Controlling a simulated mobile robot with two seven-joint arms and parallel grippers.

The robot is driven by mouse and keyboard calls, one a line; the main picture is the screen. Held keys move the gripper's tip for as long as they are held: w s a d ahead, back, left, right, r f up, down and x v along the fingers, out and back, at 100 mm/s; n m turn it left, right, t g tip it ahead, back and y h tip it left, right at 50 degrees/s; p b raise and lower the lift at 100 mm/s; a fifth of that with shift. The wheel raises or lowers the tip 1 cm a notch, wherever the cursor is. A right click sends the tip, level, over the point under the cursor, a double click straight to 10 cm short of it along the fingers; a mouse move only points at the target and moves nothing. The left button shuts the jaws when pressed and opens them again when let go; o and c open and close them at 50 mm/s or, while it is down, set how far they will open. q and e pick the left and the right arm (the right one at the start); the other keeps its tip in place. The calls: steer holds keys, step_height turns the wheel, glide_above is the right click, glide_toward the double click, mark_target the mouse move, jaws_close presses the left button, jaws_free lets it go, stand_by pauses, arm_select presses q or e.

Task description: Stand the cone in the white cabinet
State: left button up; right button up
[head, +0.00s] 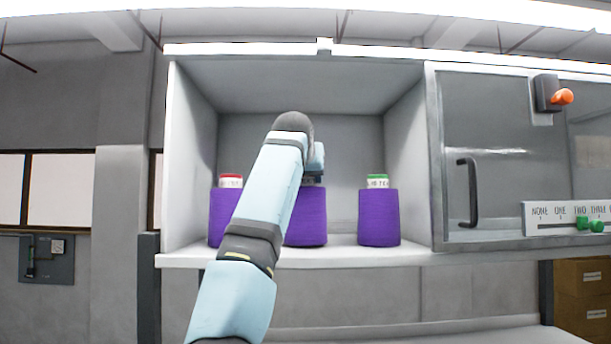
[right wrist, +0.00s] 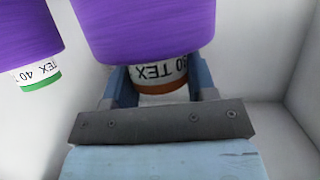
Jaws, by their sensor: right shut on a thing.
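The white cabinet (head: 190,257) is an open bay with purple yarn cones on its shelf. My right gripper (right wrist: 158,82) is shut on the tip of a purple cone (right wrist: 145,28), whose label reads "30 TEX" above a brown-orange band. In the head view this middle cone (head: 310,220) looks upright, its base at shelf level; whether it bears on the shelf I cannot tell. My right arm hides its left side and most of its tip. My left gripper is not in view.
A red-tipped purple cone (head: 222,215) stands left of the held one, partly behind my arm. A green-tipped cone (head: 379,217) stands to the right, with a gap between. A closed grey door (head: 500,150) with a black handle (head: 468,192) adjoins the bay's right side.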

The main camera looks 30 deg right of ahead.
steer(key=shift+f, duration=0.15)
steer(key=o, duration=1.4)
steer(key=shift+f, duration=0.1)
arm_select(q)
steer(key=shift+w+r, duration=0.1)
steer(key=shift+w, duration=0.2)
arm_select(e)
steer(key=shift+s+a+r, duration=0.2)
arm_select(q)
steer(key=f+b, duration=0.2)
steer(key=b, duration=0.1)
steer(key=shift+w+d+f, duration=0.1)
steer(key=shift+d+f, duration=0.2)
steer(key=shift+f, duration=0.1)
arm_select(e)
steer(key=v, duration=1.1)
steer(key=shift+s, duration=0.2)
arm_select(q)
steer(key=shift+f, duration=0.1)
arm_select(e)
steer(key=shift+a+r, duration=0.1)
steer(key=shift+a, duration=0.05)
